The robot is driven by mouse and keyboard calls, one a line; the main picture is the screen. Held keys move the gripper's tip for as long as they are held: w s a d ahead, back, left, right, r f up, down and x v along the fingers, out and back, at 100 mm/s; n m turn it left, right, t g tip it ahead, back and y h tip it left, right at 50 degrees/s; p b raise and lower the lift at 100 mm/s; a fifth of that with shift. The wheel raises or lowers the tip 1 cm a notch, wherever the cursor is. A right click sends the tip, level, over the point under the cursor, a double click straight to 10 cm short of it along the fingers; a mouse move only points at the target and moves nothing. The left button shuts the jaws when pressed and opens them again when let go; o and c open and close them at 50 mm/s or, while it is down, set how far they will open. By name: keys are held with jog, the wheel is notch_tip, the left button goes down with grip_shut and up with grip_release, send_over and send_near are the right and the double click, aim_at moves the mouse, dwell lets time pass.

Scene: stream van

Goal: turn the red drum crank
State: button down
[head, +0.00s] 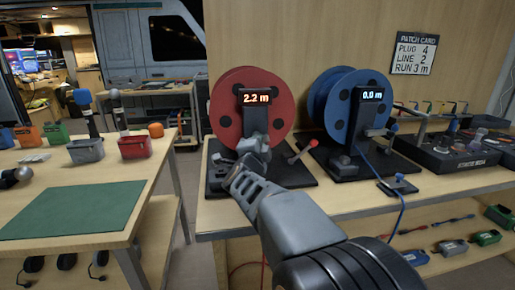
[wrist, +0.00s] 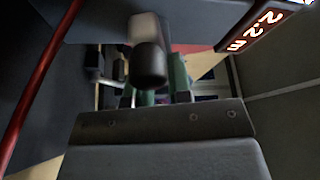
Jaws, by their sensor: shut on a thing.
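The red drum (head: 226,88) stands on a dark base at the left end of the right-hand bench. Its display (head: 257,98) reads 2.2 m and also shows in the wrist view (wrist: 262,27). My gripper (head: 253,146) is in front of the drum's stand, below the display, shut on the red drum crank. The crank is mostly hidden behind my gripper in the head view. In the wrist view a grey and black cylindrical part (wrist: 148,55) shows close up, but the grip itself is not clear.
A lever with a red knob (head: 313,143) sticks out right of my gripper. The blue drum (head: 330,100), reading 0.0 m, stands to the right with a blue cable (head: 402,212). A green mat (head: 75,211) lies on the left table. A patch card (head: 414,54) hangs on the wall.

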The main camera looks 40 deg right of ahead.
dwell(0.5)
jog(key=c, duration=1)
grip_release()
jog(key=shift+d, duration=0.1)
jog(key=shift+c, duration=0.2)
jog(key=p+v, duration=0.2)
jog(key=v, duration=1.2)
jog(key=shift+p, duration=0.3)
jog(key=shift+d, duration=0.1)
